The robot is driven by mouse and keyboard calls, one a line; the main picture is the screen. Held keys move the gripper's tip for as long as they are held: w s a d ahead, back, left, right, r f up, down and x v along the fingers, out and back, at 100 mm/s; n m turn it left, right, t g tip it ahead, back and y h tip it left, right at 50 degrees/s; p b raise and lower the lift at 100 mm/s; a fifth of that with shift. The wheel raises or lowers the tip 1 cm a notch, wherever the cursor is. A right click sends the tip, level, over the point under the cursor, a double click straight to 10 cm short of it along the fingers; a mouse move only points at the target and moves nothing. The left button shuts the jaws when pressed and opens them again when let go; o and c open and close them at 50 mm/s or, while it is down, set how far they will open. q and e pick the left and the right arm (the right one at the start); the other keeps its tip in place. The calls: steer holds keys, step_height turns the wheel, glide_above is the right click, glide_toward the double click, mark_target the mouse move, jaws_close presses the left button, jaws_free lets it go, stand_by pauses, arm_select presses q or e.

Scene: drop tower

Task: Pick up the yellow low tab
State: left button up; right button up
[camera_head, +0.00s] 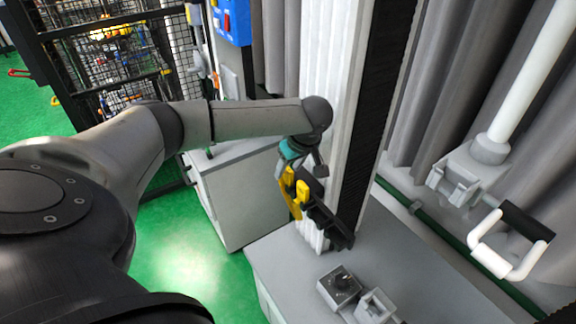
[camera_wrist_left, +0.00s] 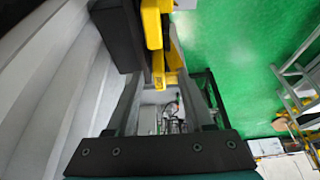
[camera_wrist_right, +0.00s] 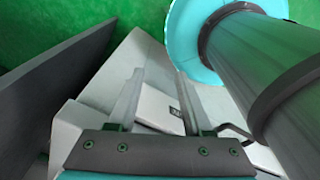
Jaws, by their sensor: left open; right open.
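Yellow tabs show on a black block (camera_head: 322,212) at the side of the white and black tower (camera_head: 362,110). One long yellow piece (camera_head: 291,190) hangs on the left, and a shorter yellow piece (camera_head: 303,191) is beside it. I cannot tell for certain which is the low tab. My left gripper (camera_head: 303,165) is just above them, pointing down, open and empty. In the left wrist view a yellow tab (camera_wrist_left: 170,80) shows between the finger lines, beyond a larger yellow piece (camera_wrist_left: 152,25). My right gripper (camera_wrist_right: 160,90) shows only in its own wrist view, open and empty.
A grey bench (camera_head: 400,275) carries a control box with a dial (camera_head: 340,287). A grey cabinet (camera_head: 240,200) stands left of the tower, and a white-handled fixture (camera_head: 510,240) is at right. Green floor lies open at lower left.

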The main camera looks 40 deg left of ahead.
mark_target(289, 170)
steer(key=shift+s, duration=0.15)
arm_select(q)
steer(key=c, duration=0.3)
jaws_close()
arm_select(e)
steer(key=shift+s, duration=0.15)
arm_select(q)
steer(key=shift+r, duration=0.15)
step_height(289, 170, up, 20)
steer(key=p, duration=0.2)
arm_select(e)
steer(key=shift+r, duration=0.95)
steer(key=shift+r, duration=0.15)
arm_select(q)
steer(key=shift+p, duration=0.65)
arm_select(e)
steer(key=shift+r, duration=0.55)
